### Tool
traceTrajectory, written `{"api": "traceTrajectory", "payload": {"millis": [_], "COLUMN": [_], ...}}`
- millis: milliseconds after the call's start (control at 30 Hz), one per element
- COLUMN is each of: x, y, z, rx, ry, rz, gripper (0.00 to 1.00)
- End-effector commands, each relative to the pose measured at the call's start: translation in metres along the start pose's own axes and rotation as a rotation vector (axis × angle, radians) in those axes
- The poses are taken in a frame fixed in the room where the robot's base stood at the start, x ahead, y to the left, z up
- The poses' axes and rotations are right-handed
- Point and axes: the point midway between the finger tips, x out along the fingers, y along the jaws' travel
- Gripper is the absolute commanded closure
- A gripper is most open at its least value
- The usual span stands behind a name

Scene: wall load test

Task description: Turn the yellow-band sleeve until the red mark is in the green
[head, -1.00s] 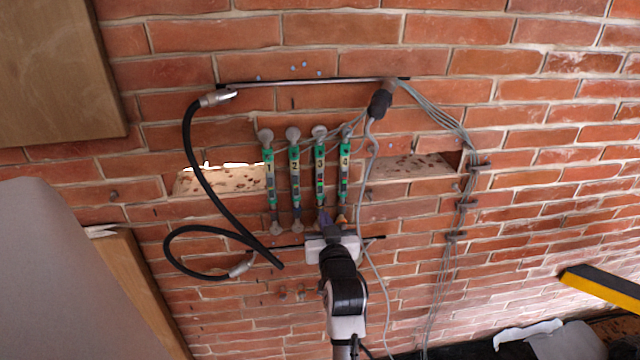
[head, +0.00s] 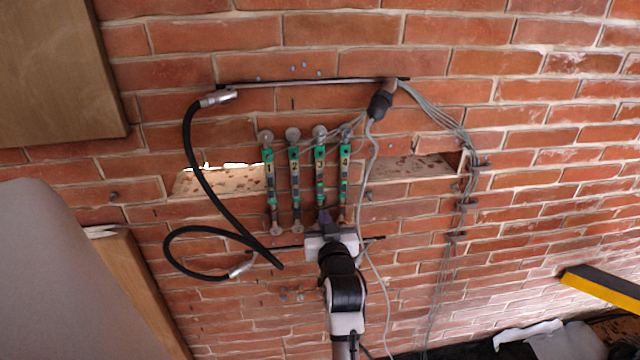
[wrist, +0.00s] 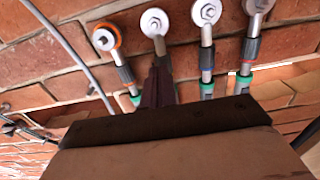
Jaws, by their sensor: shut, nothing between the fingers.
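Several numbered upright rods with green bodies hang on the brick wall: rod 1 (head: 269,175), rod 2 (head: 295,175), rod 3 (head: 320,172) and rod 4 (head: 345,172). Their sleeves are dark; I cannot tell which has the yellow band, nor make out its red mark. My gripper (head: 325,215) is shut and empty at the lower ends of rods 3 and 4. In the wrist view the dark fingers (wrist: 157,84) cover part of the second rod from the left (wrist: 155,24); I cannot tell whether they touch it. An orange ring (wrist: 106,38) surrounds the leftmost rod end.
A black hose (head: 188,140) loops left of the rods. Grey cables (head: 440,110) run down on the right, and a thin cable (head: 374,270) hangs beside my arm. A horizontal bar (head: 374,239) lies behind my gripper. Wall recesses (head: 410,167) flank the rods.

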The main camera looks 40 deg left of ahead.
Motion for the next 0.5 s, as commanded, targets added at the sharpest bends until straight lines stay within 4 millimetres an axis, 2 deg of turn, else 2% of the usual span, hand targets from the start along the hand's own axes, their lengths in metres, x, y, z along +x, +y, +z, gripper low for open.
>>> {"api": "traceTrajectory", "payload": {"millis": [500], "x": [-0.0001], "y": [-0.0099], "z": [0.0002], "rx": [0.001], "ry": [-0.001], "rz": [-0.001], "gripper": [1.0]}}
